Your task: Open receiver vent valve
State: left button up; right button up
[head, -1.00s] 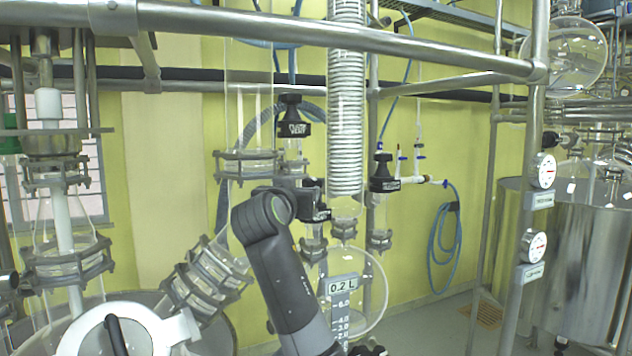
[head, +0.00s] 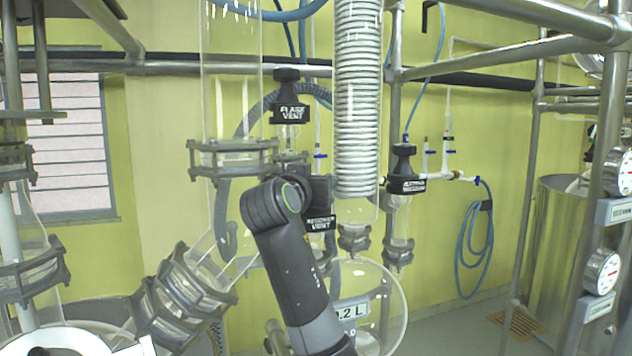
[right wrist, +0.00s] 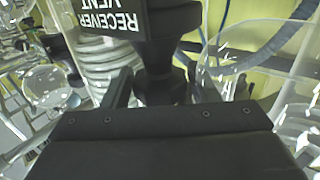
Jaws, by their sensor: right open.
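The receiver vent valve (head: 320,224) is a black knob with a white-lettered label, below and left of the coiled glass condenser in the head view. My right arm partly covers it there, and the right gripper's fingers are hidden. In the right wrist view the label (right wrist: 100,18) appears upside down at the top. The valve's dark body narrows downward between the fingers of my right gripper (right wrist: 158,88). The jaws are open around that part, and I cannot tell whether either finger touches it. My left gripper is not in view.
The flask vent valve (head: 289,97) is above left, and another black valve (head: 405,172) is to the right. The condenser (head: 357,100), a round glass receiver (head: 385,290) and clamped glass joints (head: 185,290) crowd the area. Metal rails (head: 500,58) cross above.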

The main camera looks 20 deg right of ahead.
jog(key=shift+c, duration=0.5)
jog(key=c, duration=0.6)
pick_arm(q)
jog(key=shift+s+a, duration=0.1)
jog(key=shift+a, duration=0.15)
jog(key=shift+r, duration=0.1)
pick_arm(e)
jog(key=shift+n+t+y, duration=0.3)
jog(key=shift+n+y, duration=0.1)
jog(key=shift+y, duration=0.1)
